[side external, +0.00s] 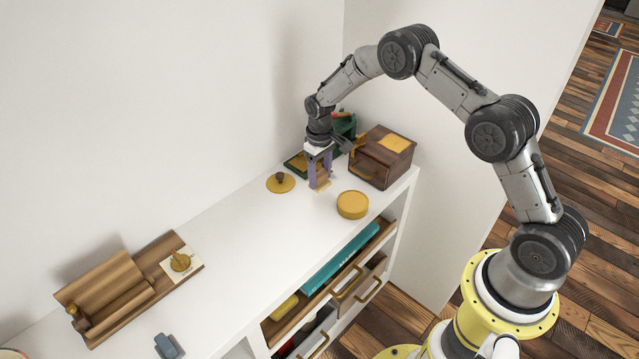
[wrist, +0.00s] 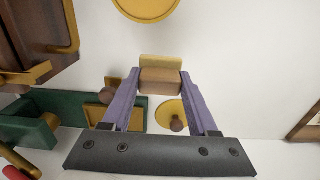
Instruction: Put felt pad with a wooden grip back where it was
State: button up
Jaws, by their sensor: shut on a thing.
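The felt pad with a wooden grip shows in the wrist view as a brown wooden block (wrist: 160,82) with a pale yellow felt strip (wrist: 160,61) along its far side. My gripper (wrist: 160,88) is shut on the wooden block, with a purple finger on each side. In the side view my gripper (side external: 320,181) points down over the back right part of the white shelf top, and the pad (side external: 322,176) is partly hidden between the fingers. I cannot tell whether the pad touches the shelf top.
A yellow lid with a knob (side external: 280,184) lies left of my gripper, and a round yellow tin (side external: 352,206) lies right of it. A wooden box (side external: 375,166) and green holder (side external: 346,126) stand behind. A wooden stand (side external: 110,290) is far left. The middle shelf top is clear.

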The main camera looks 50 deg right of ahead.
aim_at(319, 184)
jog(key=shift+w+f, duration=0.15)
jog(key=shift+f, duration=1.55)
jog(key=shift+f, duration=0.2)
jog(key=o, duration=1.2)
jog(key=shift+r, duration=0.15)
notch_tip(319, 184, up, 12)
jog(key=shift+r, duration=0.2)
